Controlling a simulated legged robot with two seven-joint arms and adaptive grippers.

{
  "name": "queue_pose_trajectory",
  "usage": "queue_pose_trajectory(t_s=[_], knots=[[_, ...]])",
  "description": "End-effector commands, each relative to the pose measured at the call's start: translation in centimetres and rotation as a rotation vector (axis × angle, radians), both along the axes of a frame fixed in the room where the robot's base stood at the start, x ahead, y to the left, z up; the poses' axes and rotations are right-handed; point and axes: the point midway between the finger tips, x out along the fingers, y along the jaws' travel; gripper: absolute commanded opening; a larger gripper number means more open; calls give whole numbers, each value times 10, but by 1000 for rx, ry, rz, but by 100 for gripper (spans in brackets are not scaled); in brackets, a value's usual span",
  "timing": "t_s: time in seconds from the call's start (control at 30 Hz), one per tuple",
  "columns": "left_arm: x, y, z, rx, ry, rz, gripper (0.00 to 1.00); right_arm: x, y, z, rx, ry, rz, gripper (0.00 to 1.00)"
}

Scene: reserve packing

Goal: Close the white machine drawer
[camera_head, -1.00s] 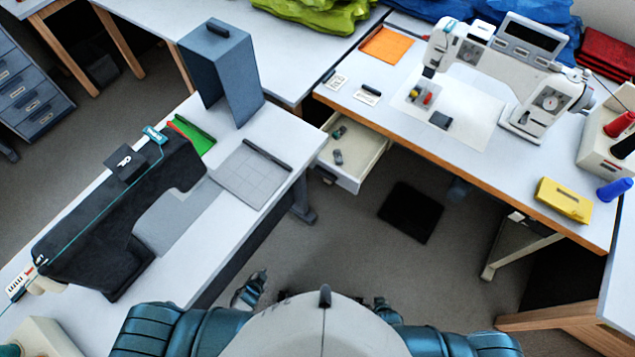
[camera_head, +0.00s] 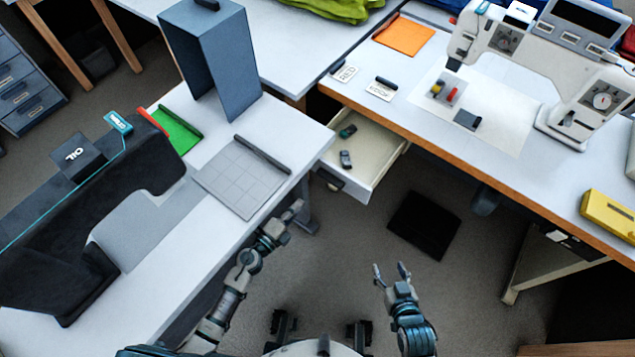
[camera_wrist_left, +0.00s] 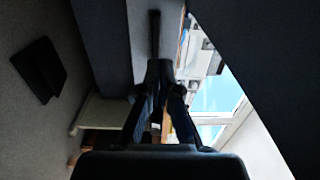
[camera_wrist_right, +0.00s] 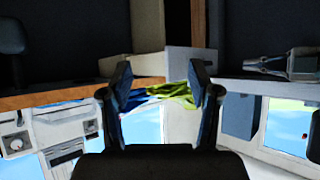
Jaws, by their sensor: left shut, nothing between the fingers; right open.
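The white machine drawer (camera_head: 374,176) is pulled out from under the right table, below the white sewing machine (camera_head: 545,60). Two small dark items lie in it, and a dark handle (camera_head: 330,181) is on its front. In the right wrist view the pale drawer (camera_wrist_right: 190,62) shows ahead of the fingers. My left gripper (camera_head: 294,212) is shut and empty, in front of the left table's edge, below and left of the drawer. My right gripper (camera_head: 390,268) is open and empty, over the floor, below and right of the drawer. Neither touches it.
A black mat (camera_head: 424,225) lies on the floor.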

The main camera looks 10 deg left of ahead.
Motion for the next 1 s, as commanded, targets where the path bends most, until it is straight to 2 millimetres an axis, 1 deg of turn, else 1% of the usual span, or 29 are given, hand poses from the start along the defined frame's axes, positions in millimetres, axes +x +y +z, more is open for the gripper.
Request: queue_pose_trajectory(t_s=[0.03,0.2,0.3,0.4,0.5,0.7,1.0], knots=[[11,-7,2,-3,-3,-1,0,-1,0,-1,-2,7,-1,62],[43,-25,0,-4,0,0,0,0,0,-1,1,-3,0,62],[59,-35,-1,-3,1,0,0,4,1,0,6,-24,1,62],[72,-42,-2,-3,2,0,0,8,4,6,18,-68,2,62],[81,-48,-2,-2,2,1,0,12,5,10,27,-102,3,62],[89,-52,-1,-2,2,1,0,15,7,15,35,-131,4,62],[89,-52,-1,-2,2,1,0,16,7,15,35,-131,4,62]])
